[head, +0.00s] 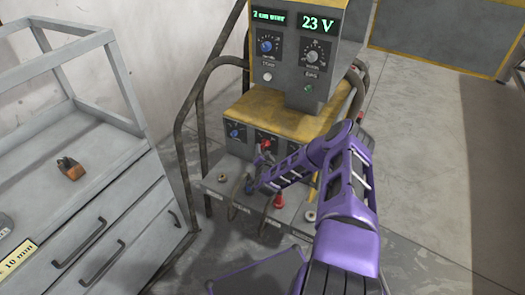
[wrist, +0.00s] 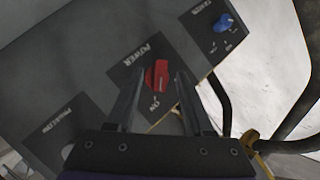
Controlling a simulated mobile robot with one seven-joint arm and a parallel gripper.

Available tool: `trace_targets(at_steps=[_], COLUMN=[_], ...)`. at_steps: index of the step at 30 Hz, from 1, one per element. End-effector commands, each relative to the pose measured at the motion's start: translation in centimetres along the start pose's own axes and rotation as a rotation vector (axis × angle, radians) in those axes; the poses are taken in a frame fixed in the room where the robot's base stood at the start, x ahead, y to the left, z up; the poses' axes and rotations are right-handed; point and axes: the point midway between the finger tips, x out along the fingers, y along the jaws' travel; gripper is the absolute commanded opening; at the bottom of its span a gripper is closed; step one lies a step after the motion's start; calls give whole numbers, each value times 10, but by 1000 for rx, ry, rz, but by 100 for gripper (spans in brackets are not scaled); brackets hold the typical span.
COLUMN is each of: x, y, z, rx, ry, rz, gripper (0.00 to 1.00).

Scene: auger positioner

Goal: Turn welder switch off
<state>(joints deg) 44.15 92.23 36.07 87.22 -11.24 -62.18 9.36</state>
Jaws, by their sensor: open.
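The welder (head: 290,75) is a grey and yellow machine with a lit display reading 23 V. Its lower panel carries a red switch knob (head: 265,143) on a black plate. In the wrist view the red knob (wrist: 156,75) sits beside the word POWER, with ON lettered at its lower end. My gripper (wrist: 160,78) is open, its two dark fingers on either side of the knob. I cannot tell whether they touch it. In the head view my purple arm reaches in from the right, and its end is in front of the lower panel.
A blue knob (head: 236,132) is left of the red one on the lower panel. Cables and a red-topped connector (head: 279,200) are below. Curved tube rails (head: 180,135) flank the welder. A grey drawer cabinet (head: 95,235) stands at left. Floor at right is clear.

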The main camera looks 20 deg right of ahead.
Motion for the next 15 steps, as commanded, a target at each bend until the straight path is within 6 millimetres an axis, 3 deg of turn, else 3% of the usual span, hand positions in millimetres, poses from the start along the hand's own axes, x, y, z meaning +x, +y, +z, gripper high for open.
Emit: trace_targets(at_steps=[6,15], x=[23,28], y=[1,0], z=[0,0], rx=[-1,-1], ry=[1,0], rz=[0,0], gripper=[52,52])
